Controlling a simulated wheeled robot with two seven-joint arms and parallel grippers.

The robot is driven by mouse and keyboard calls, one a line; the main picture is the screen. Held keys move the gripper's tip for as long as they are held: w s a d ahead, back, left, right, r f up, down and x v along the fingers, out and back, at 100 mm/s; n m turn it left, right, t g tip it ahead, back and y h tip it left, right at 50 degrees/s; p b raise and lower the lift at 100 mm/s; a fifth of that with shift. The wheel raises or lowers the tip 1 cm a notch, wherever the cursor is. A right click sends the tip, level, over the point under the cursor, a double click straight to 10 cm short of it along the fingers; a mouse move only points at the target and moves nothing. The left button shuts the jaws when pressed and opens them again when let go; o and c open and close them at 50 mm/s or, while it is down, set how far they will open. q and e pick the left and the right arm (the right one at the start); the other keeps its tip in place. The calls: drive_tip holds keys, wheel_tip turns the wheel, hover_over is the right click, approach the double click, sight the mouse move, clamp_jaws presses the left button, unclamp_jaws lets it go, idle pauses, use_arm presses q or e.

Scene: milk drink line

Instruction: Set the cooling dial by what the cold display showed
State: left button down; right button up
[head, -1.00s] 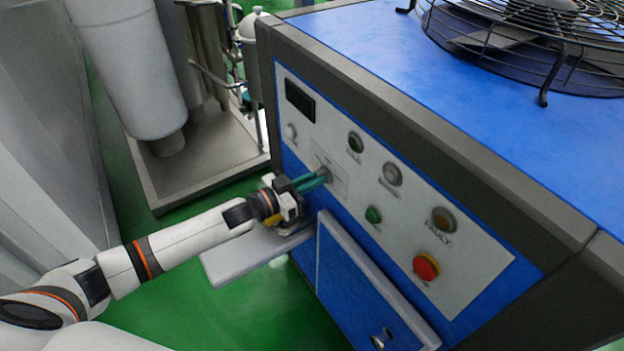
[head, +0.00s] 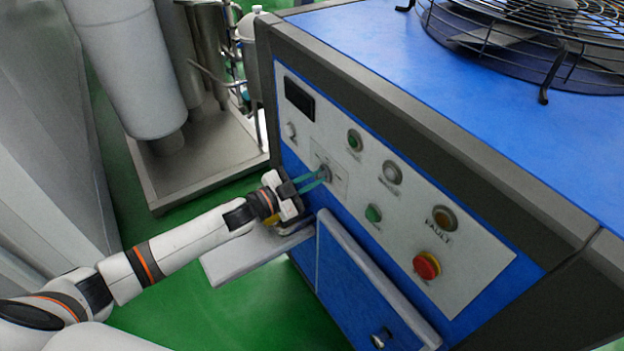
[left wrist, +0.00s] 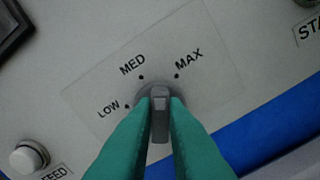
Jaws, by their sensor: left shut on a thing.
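The cooling dial (left wrist: 160,112) is a grey knob on a pale plate printed LOW, MED and MAX, each with a dot. My left gripper (head: 322,174) is shut on this knob, its two green fingers on either side of the grip in the left wrist view (left wrist: 161,108). The grip stands nearly upright in that picture, its upper end between the MED and MAX dots. The fingers hide part of the knob's lower sides. The dark display (head: 299,98) at the panel's upper left shows no readable text. My right gripper is out of view.
The panel also carries a small white knob (head: 290,131), green buttons (head: 373,213), a grey button (head: 391,172), an amber FAULT lamp (head: 444,218) and a red stop button (head: 427,266). A grey ledge (head: 240,260) juts out below my left gripper.

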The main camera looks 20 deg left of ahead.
use_arm(q)
drive_tip(key=m+b, duration=0.1)
drive_tip(key=m, duration=0.4)
drive_tip(key=shift+f, duration=0.1)
drive_tip(key=shift+m, duration=0.4)
drive_tip(key=c, duration=1.5)
unclamp_jaws()
drive_tip(key=shift+o, duration=0.2)
drive_tip(key=shift+s, duration=0.15)
drive_tip(key=b+v, duration=0.2)
drive_tip(key=v, duration=0.9)
drive_tip(key=shift+s+a, duration=0.3)
